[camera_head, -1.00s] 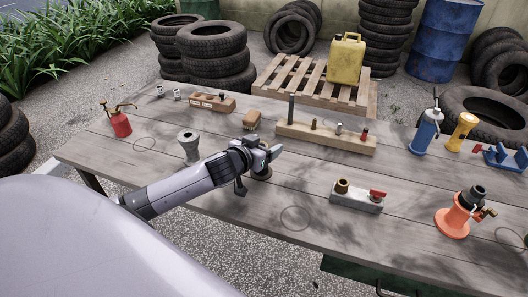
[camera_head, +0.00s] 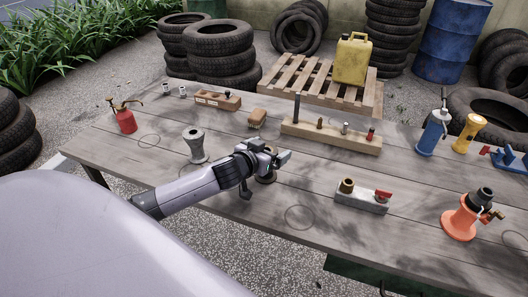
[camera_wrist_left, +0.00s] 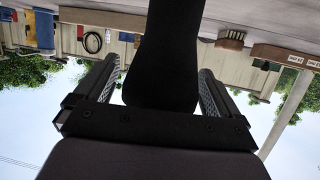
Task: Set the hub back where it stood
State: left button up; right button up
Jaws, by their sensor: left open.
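My left gripper (camera_head: 277,161) is open, low over the middle of the table. A dark round base (camera_head: 266,180) shows under it, standing on the table; the gripper hides most of this thing. In the left wrist view a large black body (camera_wrist_left: 166,55) stands between the two spread fingers, with a visible gap on each side; it may be the hub. A grey waisted spool-shaped piece (camera_head: 196,147) stands upright to the left of the gripper. Thin ring outlines mark the table, one at the left (camera_head: 149,141) and one in front of the gripper (camera_head: 299,217). My right gripper is not in view.
Behind stand a wooden peg block (camera_head: 325,139) and a brush (camera_head: 257,119). A red oil can (camera_head: 125,120) is at the left. A grey fixture (camera_head: 361,199) and an orange jack (camera_head: 459,220) are at the right. The table's front middle is clear.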

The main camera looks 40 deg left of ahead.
pick_arm(q)
jog(key=v, duration=1.2)
jog(key=shift+r, duration=0.1)
dwell(0.4)
